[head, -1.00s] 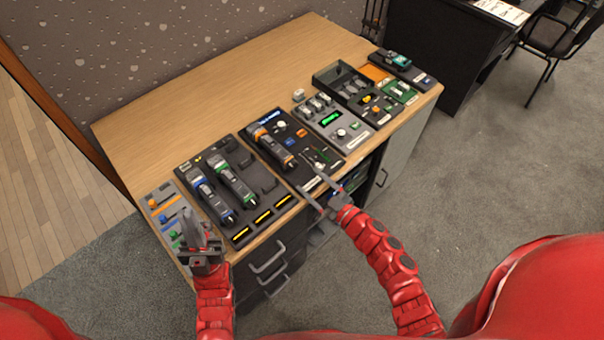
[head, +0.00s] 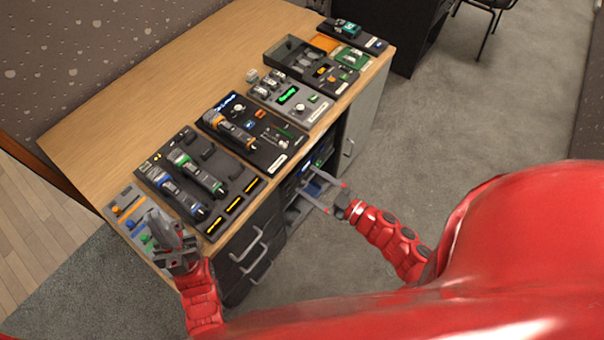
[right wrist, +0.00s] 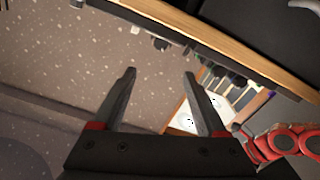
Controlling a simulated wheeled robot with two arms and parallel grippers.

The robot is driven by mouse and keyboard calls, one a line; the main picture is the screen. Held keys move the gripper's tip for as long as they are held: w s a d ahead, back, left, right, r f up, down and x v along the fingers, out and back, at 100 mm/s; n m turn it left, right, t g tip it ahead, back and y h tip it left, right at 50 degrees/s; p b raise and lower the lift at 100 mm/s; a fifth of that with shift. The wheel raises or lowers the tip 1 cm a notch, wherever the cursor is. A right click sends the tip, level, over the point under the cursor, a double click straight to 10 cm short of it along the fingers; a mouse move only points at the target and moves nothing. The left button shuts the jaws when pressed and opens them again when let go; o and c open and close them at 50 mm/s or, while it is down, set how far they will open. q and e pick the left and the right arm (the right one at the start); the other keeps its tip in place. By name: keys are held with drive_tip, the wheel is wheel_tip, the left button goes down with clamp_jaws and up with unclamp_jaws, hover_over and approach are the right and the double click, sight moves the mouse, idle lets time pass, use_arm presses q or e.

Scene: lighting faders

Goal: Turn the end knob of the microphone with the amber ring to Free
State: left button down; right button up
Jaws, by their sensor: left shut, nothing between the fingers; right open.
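The microphone with the amber ring (head: 231,128) lies on a black panel (head: 268,158) near the middle of the wooden counter. Its end knob points toward the front right; its setting is too small to read. Microphones with a blue ring (head: 180,194) and a green ring (head: 197,173) lie on the panel to its left. My left gripper (head: 168,232) is shut and empty, by the counter's front left corner. My right gripper (head: 325,192) is open and empty, in front of the counter and apart from the microphone. The right wrist view shows its two fingers (right wrist: 160,75) with nothing between them.
A slider panel (head: 127,208) is beside my left gripper. A grey panel with a green display (head: 290,96) and a black tray (head: 290,55) stand further right. Drawer handles (head: 247,247) stick out from the front. The back of the counter (head: 170,85) is bare.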

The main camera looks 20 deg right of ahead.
drive_tip(key=m+p, duration=0.5)
drive_tip(key=p, duration=0.2)
approach(258, 149)
drive_tip(key=x, duration=0.8)
drive_tip(key=shift+w+a, duration=0.15)
drive_tip(key=shift+w, duration=0.05)
drive_tip(key=shift+c, duration=0.3)
clamp_jaws()
